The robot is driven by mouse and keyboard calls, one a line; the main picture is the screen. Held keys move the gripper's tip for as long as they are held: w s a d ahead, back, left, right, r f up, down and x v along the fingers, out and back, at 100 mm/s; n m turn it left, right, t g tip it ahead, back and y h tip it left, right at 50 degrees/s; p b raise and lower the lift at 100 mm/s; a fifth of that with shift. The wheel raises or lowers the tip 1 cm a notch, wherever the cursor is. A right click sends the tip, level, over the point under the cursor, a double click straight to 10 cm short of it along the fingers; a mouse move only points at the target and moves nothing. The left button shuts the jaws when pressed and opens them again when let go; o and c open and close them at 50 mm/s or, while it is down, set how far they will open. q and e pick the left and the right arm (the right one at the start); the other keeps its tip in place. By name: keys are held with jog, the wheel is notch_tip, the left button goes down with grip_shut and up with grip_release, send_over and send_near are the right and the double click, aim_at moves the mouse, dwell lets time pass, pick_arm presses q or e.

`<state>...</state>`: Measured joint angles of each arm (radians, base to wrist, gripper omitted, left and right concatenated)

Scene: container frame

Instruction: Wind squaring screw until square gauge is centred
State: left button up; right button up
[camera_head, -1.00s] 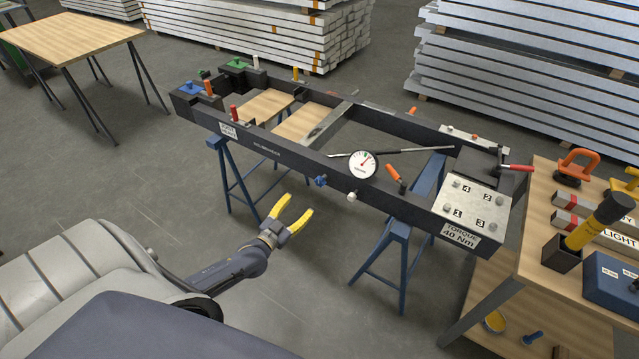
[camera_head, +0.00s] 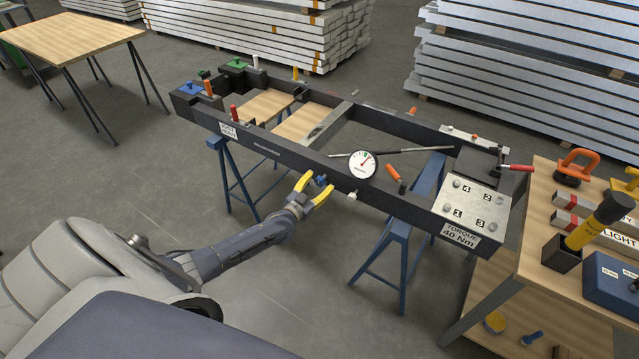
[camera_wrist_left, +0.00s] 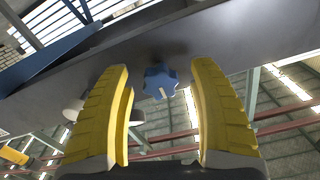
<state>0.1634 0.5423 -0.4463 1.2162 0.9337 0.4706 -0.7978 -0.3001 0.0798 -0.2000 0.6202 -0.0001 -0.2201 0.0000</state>
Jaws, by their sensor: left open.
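The squaring screw is a blue star-shaped knob (camera_head: 321,181) on the near rail of the dark frame (camera_head: 285,153). In the left wrist view the blue knob (camera_wrist_left: 160,81) sits between the fingertips, with a white mark on its face. My right gripper is not in view.
A white knob (camera_head: 352,196) sticks out of the rail just right of the blue one. Blue trestles (camera_head: 397,232) carry the frame. A wooden bench (camera_head: 533,225) with tools stands at the right. The floor in front of the frame is clear.

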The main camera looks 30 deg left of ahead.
pick_arm(q)
jog(key=shift+w, duration=0.3)
jog(key=c, duration=1.3)
